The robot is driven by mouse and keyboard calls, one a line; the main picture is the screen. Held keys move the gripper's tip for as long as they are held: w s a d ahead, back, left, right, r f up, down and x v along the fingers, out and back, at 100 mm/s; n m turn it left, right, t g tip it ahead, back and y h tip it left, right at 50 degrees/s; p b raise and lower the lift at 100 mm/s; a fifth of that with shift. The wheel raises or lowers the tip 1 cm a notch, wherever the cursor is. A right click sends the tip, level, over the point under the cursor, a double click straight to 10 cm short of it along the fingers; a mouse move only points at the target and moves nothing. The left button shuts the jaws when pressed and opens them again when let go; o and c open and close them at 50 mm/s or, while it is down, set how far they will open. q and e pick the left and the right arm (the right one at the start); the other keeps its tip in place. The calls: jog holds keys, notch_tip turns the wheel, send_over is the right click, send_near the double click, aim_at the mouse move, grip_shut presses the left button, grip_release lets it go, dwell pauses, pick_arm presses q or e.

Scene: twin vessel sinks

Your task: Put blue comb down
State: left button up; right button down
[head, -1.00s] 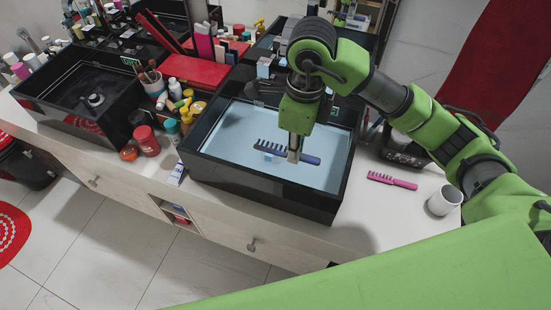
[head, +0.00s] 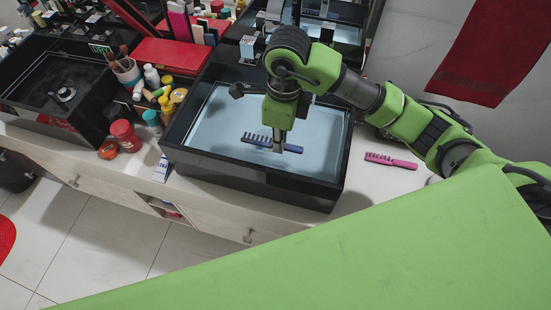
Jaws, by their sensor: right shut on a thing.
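The blue comb (head: 257,140) is at the right-hand vessel sink (head: 258,179), a black square basin with a pale blue inside. My right gripper (head: 279,147) points down over this basin and is shut on the blue comb near its handle. The comb lies roughly level, teeth toward the back. I cannot tell whether it touches the basin floor. Part of the comb is hidden behind the fingers. My left gripper is not in view.
A pink comb (head: 391,161) lies on the counter right of the basin. Bottles and jars, including a red jar (head: 124,134), crowd the left side. A second black sink (head: 65,92) is further left. Counter around the pink comb is clear.

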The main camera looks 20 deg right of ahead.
aim_at(279, 164)
jog(key=f, duration=0.3)
jog(key=shift+s+f+p, duration=0.2)
jog(key=shift+f+p, duration=0.1)
jog(key=shift+f, duration=0.1)
notch_tip(279, 164, down, 4)
jog(key=shift+r+p, duration=0.15)
jog(key=shift+p, duration=0.25)
jog(key=shift+w+f, duration=0.1)
jog(key=shift+f, duration=0.25)
jog(key=c, duration=2)
grip_release()
jog(key=shift+c, duration=0.2)
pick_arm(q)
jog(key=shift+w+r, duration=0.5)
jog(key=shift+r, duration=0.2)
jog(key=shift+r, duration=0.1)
